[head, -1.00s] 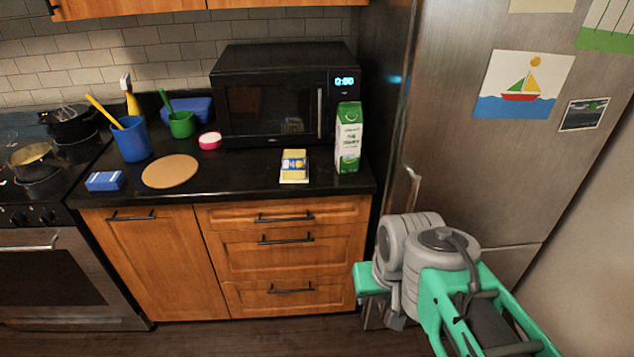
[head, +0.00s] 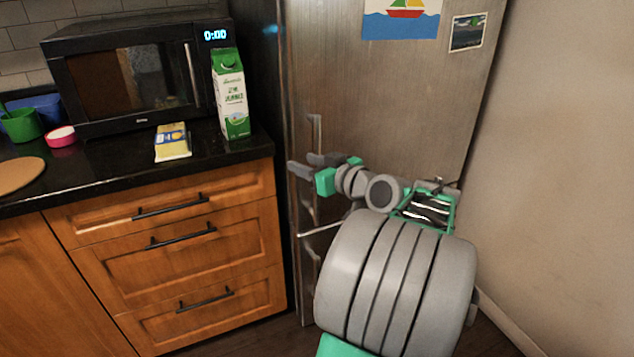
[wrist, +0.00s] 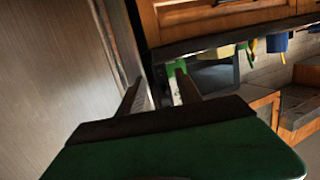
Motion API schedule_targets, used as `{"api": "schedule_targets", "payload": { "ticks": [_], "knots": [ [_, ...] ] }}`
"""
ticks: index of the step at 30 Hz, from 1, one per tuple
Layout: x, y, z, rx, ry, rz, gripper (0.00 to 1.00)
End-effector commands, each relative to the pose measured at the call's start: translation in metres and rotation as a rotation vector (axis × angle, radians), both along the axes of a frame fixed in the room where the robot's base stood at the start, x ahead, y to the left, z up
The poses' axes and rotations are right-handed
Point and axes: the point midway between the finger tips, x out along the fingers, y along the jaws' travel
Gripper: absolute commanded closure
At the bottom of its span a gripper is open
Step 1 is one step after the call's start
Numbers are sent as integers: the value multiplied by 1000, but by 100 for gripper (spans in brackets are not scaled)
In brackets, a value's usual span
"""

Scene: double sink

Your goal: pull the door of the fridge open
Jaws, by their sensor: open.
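The steel fridge (head: 400,90) stands right of the counter, its door closed. A slim upright handle (head: 316,130) runs near the door's left edge; its middle is hidden behind my gripper. My gripper (head: 308,166) is open at the handle's height, pointing left across the door's left edge. In the wrist view my gripper (wrist: 160,88) shows two spread fingers, with the fridge front (wrist: 55,70) close along the left one. I cannot tell whether the handle lies between the fingers or whether they touch it. Nothing is held.
Left of the fridge is a black counter with wooden drawers (head: 165,235), a milk carton (head: 231,100), a butter pack (head: 173,142) and a microwave (head: 135,75). A bare wall (head: 560,150) closes off the right side. A lower handle (head: 309,280) is on the fridge.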

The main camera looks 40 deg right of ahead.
Motion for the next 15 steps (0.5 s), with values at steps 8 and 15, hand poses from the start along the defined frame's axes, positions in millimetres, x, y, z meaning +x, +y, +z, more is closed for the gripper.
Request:
{"api": "schedule_targets", "payload": {
  "ticks": [8, 15],
  "knots": [
    [-36, -60, 10, -31, -188, -90, 59],
    [10, -63, 11, -31, -185, -87, 59]
  ]
}}
